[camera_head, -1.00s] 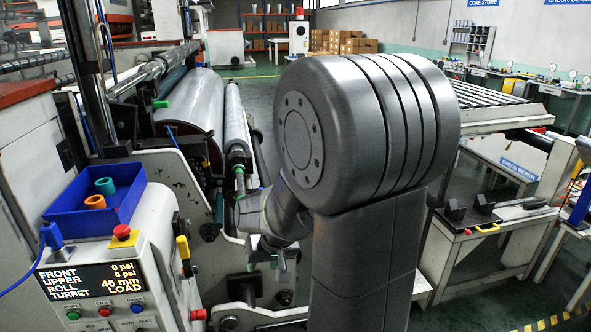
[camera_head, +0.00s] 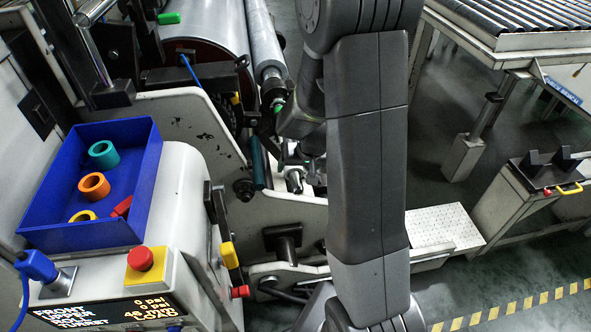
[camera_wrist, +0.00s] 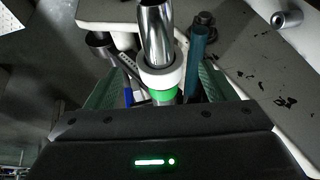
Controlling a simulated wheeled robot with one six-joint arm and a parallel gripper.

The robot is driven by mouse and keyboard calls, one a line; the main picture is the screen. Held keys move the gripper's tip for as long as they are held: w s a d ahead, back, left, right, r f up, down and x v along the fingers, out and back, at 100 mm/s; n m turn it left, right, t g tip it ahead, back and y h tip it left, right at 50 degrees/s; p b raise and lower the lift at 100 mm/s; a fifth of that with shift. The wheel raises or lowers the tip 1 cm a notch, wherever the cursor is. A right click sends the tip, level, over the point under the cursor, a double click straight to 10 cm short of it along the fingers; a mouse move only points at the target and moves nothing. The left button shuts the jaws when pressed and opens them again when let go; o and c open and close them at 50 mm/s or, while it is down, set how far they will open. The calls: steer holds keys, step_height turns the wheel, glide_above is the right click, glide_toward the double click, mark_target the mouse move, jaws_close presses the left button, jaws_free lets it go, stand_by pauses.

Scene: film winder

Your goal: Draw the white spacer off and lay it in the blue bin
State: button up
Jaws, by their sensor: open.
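The white spacer (camera_wrist: 161,75) is a ring around a bare metal shaft (camera_wrist: 156,35) in the wrist view. A green band (camera_wrist: 162,95) sits just below it. My gripper (camera_wrist: 160,84) is open, with one green-grey finger on each side of the spacer and a gap showing at both sides. I cannot pick out the spacer in the head view, where my arm covers much of that area. The blue bin (camera_head: 95,236) stands at the left on the machine's console, holding teal (camera_head: 103,154), orange (camera_head: 94,186) and yellow (camera_head: 83,216) rings and a red piece (camera_head: 122,207).
A dark teal rod (camera_wrist: 197,48) runs close to the right finger in the wrist view. A large film roll (camera_head: 205,35) and a thinner roller (camera_head: 262,40) lie behind the machine's side plate. A red stop button (camera_head: 140,258) stands in front of the bin.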

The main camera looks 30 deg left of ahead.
mark_target(298, 181)
steer(key=shift+x, duration=1.5)
steer(key=shift+c, duration=0.5)
steer(key=c, duration=1.1)
steer(key=shift+s+d+b, duration=0.85)
steer(key=shift+s+d, duration=0.5)
steer(key=shift+s, duration=0.3)
steer(key=shift+s+d+b, duration=0.45)
steer(key=shift+s+d, duration=1)
steer(key=shift+s, duration=0.25)
steer(key=shift+s+d+b, duration=0.45)
steer(key=shift+s+d, duration=1)
steer(key=shift+s, duration=0.25)
